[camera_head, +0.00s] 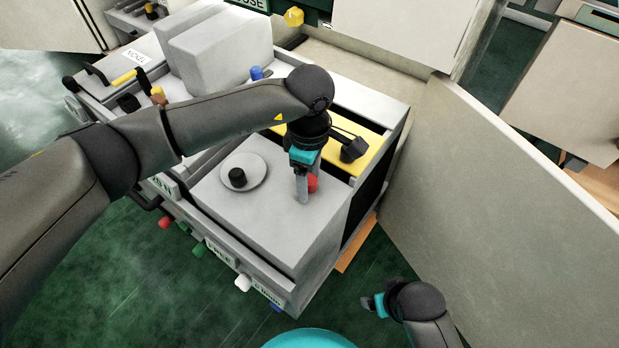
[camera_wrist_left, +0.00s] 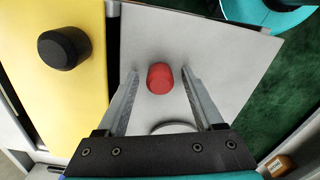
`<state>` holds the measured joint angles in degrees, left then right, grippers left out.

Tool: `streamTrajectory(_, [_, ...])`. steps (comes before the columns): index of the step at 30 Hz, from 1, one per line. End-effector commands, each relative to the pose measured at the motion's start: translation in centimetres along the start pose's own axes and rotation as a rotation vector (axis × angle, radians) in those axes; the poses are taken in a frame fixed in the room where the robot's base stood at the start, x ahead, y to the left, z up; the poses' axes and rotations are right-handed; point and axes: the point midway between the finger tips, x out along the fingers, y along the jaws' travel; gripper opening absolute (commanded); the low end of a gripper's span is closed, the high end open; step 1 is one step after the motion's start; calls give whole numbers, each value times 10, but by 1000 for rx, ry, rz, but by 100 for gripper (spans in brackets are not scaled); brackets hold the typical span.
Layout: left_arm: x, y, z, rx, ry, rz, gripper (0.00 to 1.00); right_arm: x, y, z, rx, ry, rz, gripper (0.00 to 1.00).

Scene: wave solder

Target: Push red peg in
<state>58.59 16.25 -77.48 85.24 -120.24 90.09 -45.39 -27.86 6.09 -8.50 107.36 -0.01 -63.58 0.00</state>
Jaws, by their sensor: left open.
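The red peg (camera_wrist_left: 160,78) stands on the grey top of a box (camera_head: 270,217). In the head view the peg (camera_head: 312,183) is partly hidden behind my left gripper. My left gripper (camera_head: 302,192) points down over the box top, by the peg. In the left wrist view its two fingers (camera_wrist_left: 160,85) are apart, with the peg between them and a gap on each side. I cannot tell how far the peg stands out of the surface. My right gripper (camera_head: 373,306) is low at the bottom right, away from the box; its jaws are too small to read.
A round plate with a black knob (camera_head: 237,178) sits left of the gripper. A yellow panel with a black knob (camera_head: 354,149) lies behind it. A blue peg (camera_head: 257,72) and grey block (camera_head: 220,48) are farther back. A large pale panel (camera_head: 500,190) stands at the right.

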Motion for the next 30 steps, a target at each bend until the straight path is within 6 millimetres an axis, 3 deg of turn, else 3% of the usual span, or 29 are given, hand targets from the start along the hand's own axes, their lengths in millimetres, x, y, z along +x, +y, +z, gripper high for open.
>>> streamTrajectory(8, [0, 0, 0, 0, 0, 0, 66, -1, 0, 0, 0, 1, 0, 80])
streamTrajectory(25, [0, 0, 0, 0, 0, 0, 2, 0, 0, 0, 0, 1, 0, 80])
streamTrajectory(30, [0, 0, 0, 0, 0, 0, 0, 0, 0, 0, 0, 1, -1, 80])
